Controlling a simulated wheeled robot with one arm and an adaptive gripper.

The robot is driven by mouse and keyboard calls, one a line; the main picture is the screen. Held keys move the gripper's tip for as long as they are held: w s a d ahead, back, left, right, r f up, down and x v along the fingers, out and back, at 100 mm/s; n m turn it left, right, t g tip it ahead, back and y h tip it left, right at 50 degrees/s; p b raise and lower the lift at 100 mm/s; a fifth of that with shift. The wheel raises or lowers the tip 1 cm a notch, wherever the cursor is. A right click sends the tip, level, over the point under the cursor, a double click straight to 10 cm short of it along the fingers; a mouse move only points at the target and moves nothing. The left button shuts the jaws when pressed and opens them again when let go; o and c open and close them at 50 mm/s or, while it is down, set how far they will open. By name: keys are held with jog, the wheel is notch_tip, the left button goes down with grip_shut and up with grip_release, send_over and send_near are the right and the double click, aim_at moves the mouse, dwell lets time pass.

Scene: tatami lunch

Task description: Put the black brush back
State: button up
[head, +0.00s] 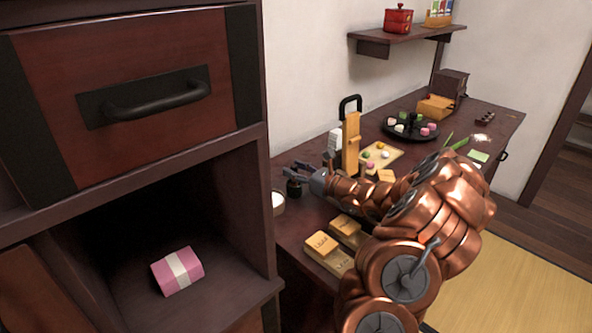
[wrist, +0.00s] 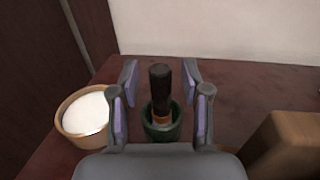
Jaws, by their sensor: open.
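The black brush (wrist: 161,84) stands upright in a small dark green pot (wrist: 150,131), with an orange-brown band low on it. In the wrist view my gripper (wrist: 160,92) is open, one finger on each side of the brush, with gaps between. In the head view my gripper (head: 302,172) is at the far left end of the dark table, just above the pot (head: 294,189). The brush is hard to make out there.
A bowl with white contents (wrist: 86,114) stands close left of the pot. A brown block-like thing (wrist: 288,145) is at right. Gold boxes (head: 329,254) lie nearer on the table (head: 288,233). An open shelf at left holds a pink packet (head: 177,271).

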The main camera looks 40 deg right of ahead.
jog(key=shift+r, duration=0.2)
jog(key=v, duration=1.2)
dwell(0.5)
